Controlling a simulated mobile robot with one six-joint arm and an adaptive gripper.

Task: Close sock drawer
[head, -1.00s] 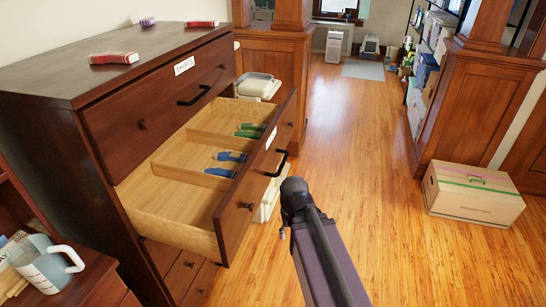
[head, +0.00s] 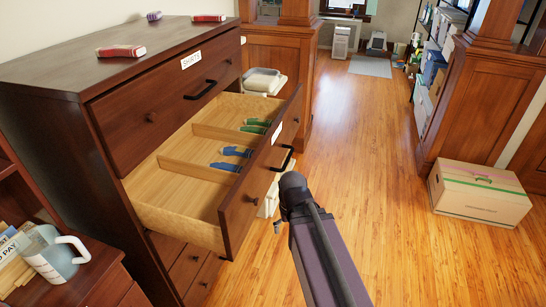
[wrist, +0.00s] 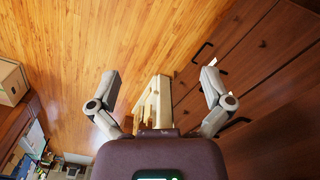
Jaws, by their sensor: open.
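The sock drawer (head: 262,185) is pulled far out of the brown dresser (head: 62,77), below the closed drawer labelled SHIRTS (head: 160,105). Inside it lie green socks (head: 256,125) and blue socks (head: 232,157), parted by wooden dividers. Its front carries a white label and a black handle (head: 287,158). My arm's dark end is just right of the drawer front in the head view; I cannot tell whether it touches. In the wrist view my gripper (wrist: 160,78) is open, fingers spread, with dark wood drawer fronts (wrist: 262,75) to the right.
A beige stack (wrist: 154,98) shows beyond my fingers in the wrist view. A lidded carton (head: 480,193) stands on the floor at right. A mug (head: 55,252) sits on a shelf at lower left. The wooden floor (head: 365,150) ahead is clear.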

